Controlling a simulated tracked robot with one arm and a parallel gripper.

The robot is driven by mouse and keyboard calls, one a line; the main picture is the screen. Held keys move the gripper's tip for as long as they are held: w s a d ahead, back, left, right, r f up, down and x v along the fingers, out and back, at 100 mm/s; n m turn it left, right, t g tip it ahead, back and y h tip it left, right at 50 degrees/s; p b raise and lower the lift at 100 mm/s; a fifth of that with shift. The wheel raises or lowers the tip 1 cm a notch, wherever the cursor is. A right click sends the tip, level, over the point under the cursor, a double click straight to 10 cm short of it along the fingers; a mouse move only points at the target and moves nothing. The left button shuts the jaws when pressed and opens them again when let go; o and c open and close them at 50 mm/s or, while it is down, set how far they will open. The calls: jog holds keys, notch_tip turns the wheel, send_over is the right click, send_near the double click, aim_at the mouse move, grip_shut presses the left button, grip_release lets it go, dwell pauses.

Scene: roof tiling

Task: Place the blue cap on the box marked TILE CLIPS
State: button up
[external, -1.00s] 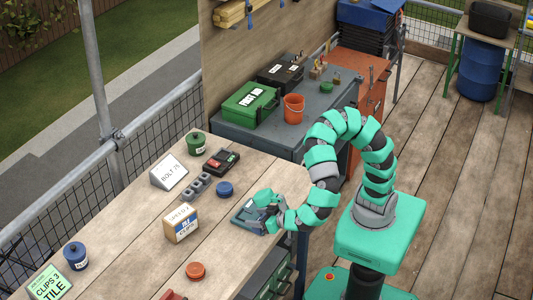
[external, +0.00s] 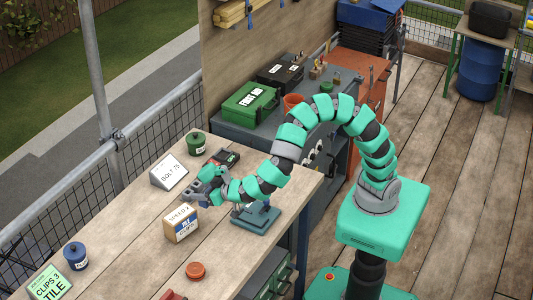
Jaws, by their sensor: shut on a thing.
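A tan box (external: 180,226) with a white and blue label stands on the wooden bench. A pale green card or block (external: 48,284) reading CLIPS 3 TILE is at the bench's lower left. My gripper (external: 207,190) is low over the bench, up and right of the tan box, beside the grey row of holders. It is shut, and my gripper and arm cover the spot where the blue cap lay. The cap itself is hidden, so its pose in the jaws cannot be seen.
A grey-blue stand (external: 256,219) is right of the tan box. A BOLT block (external: 169,173), green pot (external: 196,143) and black-red case (external: 226,157) are behind. A blue-lidded jar (external: 76,256) and an orange-red cap (external: 195,270) stand nearer. The bench between them is clear.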

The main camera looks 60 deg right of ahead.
jog(key=w+a, duration=0.4)
jog(key=w, duration=0.1)
jog(key=w+a+f, duration=0.1)
jog(key=w+a, duration=0.1)
jog(key=w, duration=0.1)
jog(key=shift+w+a, duration=0.2)
jog(key=shift+w, duration=0.05)
notch_tip(320, 180, down, 4)
jog(key=shift+r+b, duration=0.2)
jog(key=shift+b, duration=0.1)
jog(key=o, duration=1)
jog(key=shift+c, duration=0.2)
jog(key=v, duration=1.2)
jog(key=shift+p, duration=0.45)
